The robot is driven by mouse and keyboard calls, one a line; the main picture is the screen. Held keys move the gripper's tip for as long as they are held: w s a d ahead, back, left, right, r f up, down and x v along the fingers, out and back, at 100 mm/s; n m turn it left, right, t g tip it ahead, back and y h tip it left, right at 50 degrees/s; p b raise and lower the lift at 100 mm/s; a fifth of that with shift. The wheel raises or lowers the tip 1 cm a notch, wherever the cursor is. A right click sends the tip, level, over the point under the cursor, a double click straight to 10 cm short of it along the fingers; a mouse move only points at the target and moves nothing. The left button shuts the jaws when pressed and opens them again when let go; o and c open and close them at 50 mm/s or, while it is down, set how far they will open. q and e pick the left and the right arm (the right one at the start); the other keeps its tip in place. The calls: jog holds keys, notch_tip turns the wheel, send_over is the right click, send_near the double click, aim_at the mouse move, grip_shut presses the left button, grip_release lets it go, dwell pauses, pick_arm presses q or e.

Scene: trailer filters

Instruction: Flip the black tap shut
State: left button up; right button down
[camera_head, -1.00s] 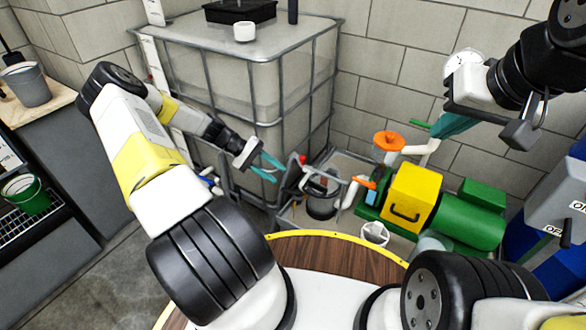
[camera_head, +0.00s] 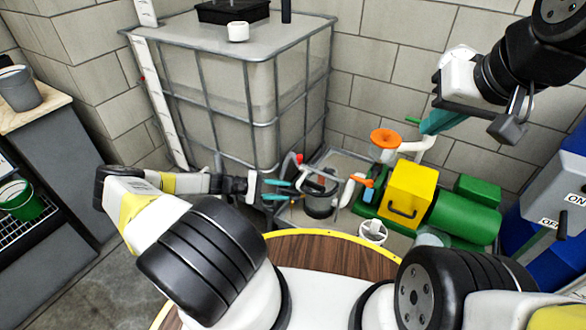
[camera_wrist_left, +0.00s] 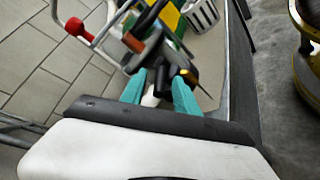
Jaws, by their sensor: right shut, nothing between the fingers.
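My left gripper (camera_head: 277,190) has its teal fingers apart, pointing right, low beside the front corner of the caged tank. In the left wrist view, its fingers (camera_wrist_left: 160,88) point at a dark black part (camera_wrist_left: 163,76) that shows between and just beyond the tips. This may be the black tap; I cannot tell its lever position or whether the fingers touch it. In the head view the tap cannot be made out clearly behind the fingers. My right gripper (camera_head: 438,121), teal fingers together, is raised near the back wall at the right.
A dark pot (camera_head: 320,201) with pipes, a red knob (camera_head: 299,158), an orange handle (camera_head: 362,181), a yellow-and-green machine (camera_head: 407,193) and a white basket (camera_head: 372,233) crowd the right.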

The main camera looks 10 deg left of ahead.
pick_arm(q)
jog(key=shift+w+d+f, duration=0.1)
jog(key=shift+w+d, duration=0.05)
jog(key=shift+d, duration=0.35)
jog(key=shift+c, duration=0.5)
grip_shut()
jog(key=m+g, duration=0.2)
jog(key=shift+w+d+f+g, duration=0.1)
jog(key=shift+w+d+g, duration=0.05)
jog(key=shift+w+g, duration=0.25)
jog(key=shift+w+m+g, duration=0.1)
jog(key=shift+m+g, duration=0.5)
jog(key=shift+g, duration=0.2)
